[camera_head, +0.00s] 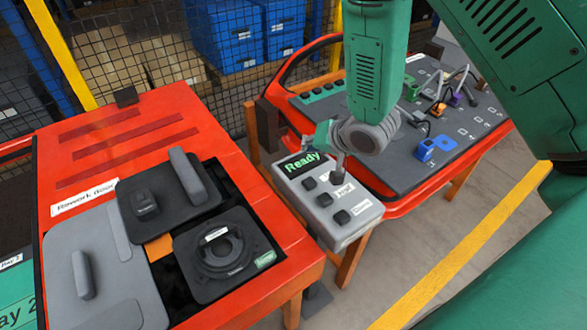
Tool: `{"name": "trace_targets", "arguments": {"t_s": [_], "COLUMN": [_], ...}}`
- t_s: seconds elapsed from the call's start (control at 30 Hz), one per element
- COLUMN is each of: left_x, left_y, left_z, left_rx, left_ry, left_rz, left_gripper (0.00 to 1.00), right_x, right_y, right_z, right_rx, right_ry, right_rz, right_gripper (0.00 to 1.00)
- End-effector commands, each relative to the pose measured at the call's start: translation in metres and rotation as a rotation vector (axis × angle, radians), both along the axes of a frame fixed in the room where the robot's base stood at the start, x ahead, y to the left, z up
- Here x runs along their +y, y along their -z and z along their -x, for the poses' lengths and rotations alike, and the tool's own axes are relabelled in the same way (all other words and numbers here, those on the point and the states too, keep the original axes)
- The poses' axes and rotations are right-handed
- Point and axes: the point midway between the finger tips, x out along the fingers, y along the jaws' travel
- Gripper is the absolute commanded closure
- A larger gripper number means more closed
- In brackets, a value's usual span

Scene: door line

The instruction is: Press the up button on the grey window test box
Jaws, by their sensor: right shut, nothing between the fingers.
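The grey window test box (345,238) stands in the middle of the view, between the two red door benches. Its display (303,162) reads "Ready" in green. Dark buttons run down its sloped top: an upper one (309,183), a middle one (324,200) and a lower one (342,217). White labels sit to their right, too small to read surely; the label beside the upper button is hidden or unclear. My right gripper (338,176) points down over the box, right of the upper button. It is shut and empty. Whether its tip touches the box is unclear. My left gripper is out of view.
A red door panel (222,145) with dark and grey parts lies on the left. Another red-edged door (400,205) with a dark panel, blue block (436,149) and connectors lies on the right. Mesh fence and blue bins (228,38) stand behind. Open floor shows at the lower right.

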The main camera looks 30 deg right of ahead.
Motion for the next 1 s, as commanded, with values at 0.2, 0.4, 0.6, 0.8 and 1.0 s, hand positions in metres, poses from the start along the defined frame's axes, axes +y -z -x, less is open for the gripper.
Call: {"name": "trace_targets", "arguments": {"t_s": [0.2, 0.4, 0.6, 0.8, 1.0], "left_x": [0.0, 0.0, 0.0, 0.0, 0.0], "left_y": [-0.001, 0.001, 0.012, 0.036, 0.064], "left_z": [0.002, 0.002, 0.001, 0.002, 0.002], "left_rx": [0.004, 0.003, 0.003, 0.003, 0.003], "left_ry": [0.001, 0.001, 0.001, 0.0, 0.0], "left_rz": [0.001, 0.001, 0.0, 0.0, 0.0], "left_gripper": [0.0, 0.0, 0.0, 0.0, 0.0], "right_x": [0.001, 0.003, 0.004, 0.002, 0.001], "right_y": [0.0, 0.003, 0.014, 0.04, 0.07], "right_z": [0.0, -0.003, -0.002, -0.001, -0.001], "right_rx": [0.001, 0.005, 0.004, 0.006, 0.005], "right_ry": [0.001, 0.0, -0.001, -0.002, -0.001], "right_rz": [0.001, 0.003, 0.005, 0.004, 0.004], "right_gripper": [1.0, 1.0, 1.0, 1.0, 1.0]}}
